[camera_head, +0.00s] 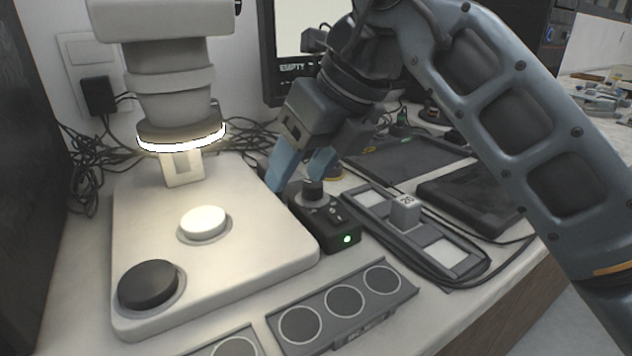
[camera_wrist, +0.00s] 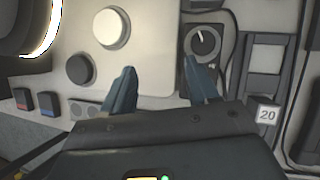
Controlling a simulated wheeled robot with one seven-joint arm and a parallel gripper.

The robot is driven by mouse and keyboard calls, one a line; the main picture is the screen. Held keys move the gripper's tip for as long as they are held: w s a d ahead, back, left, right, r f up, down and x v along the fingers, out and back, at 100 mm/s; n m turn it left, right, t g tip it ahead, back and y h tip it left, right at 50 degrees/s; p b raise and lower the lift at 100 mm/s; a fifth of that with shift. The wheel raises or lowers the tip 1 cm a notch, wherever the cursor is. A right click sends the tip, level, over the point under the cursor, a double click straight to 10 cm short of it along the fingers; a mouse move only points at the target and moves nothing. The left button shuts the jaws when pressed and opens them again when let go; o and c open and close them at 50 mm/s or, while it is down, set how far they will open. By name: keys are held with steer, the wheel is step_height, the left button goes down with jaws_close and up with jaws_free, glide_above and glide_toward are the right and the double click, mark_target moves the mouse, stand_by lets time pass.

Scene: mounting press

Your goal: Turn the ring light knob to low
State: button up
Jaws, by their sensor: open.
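The ring light (camera_head: 182,136) glows bright white under the microscope head. Its lit edge also shows at the top left of the wrist view (camera_wrist: 42,38). A dark round knob (camera_head: 312,188) stands on a small black control box (camera_head: 328,229) with a green lamp lit on its front. In the wrist view the knob (camera_wrist: 203,42) shows a white pointer line; its exact setting is too small to read. My gripper (camera_head: 301,172) is open and empty, its blue fingers pointing down close above the knob. In the wrist view the knob lies just beyond the right fingertip, not between the fingers (camera_wrist: 160,75).
The pale microscope base (camera_head: 235,269) stands left of the box, with a white disc (camera_head: 203,222) and a black disc (camera_head: 148,285). A holder with a cube marked 20 (camera_head: 405,210) lies close right. A tray with round wells (camera_head: 280,299) is in front. Cables run around.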

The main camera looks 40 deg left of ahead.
mark_target(312, 183)
steer(key=w+r+t+h, duration=0.1)
steer(key=w+r+t, duration=0.1)
steer(key=w, duration=0.2)
steer(key=shift+w+d+b+x, duration=0.15)
steer(key=shift+b+x, duration=0.1)
steer(key=shift+x, duration=0.9)
steer(key=shift+d+b+x, duration=0.1)
steer(key=shift+b+x, duration=0.2)
steer(key=shift+x, duration=0.85)
steer(key=shift+w+d+b+x, duration=0.15)
steer(key=shift+b+x, duration=0.1)
steer(key=shift+x, duration=0.9)
steer(key=shift+f, duration=0.15)
steer(key=shift+c, duration=0.3)
steer(key=c, duration=1)
steer(key=shift+o, duration=0.2)
